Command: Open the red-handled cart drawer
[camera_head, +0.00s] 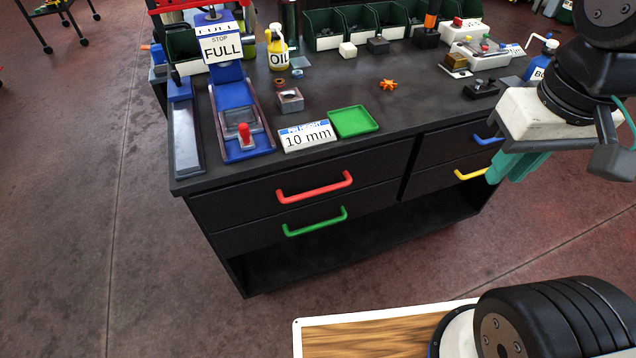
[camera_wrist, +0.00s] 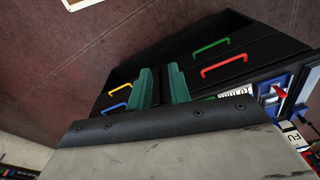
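The black cart (camera_head: 330,240) has a red handle (camera_head: 316,191) on its upper left drawer (camera_head: 230,207). That drawer looks shut, its front level with the cart's face. The red handle also shows in the wrist view (camera_wrist: 224,66), right of the fingers. My gripper (camera_head: 508,166) has teal fingers and hangs in front of the cart's right side, near the yellow handle and well apart from the red one. In the wrist view my gripper (camera_wrist: 162,82) is open, with an empty gap between the fingers.
A green handle (camera_head: 315,222) is just below the red one. Yellow (camera_head: 471,175) and blue (camera_head: 487,140) handles are on the right drawers. The cart top holds a green tray (camera_head: 353,121), a "10 mm" sign (camera_head: 307,136) and bins. The floor before the left drawers is clear.

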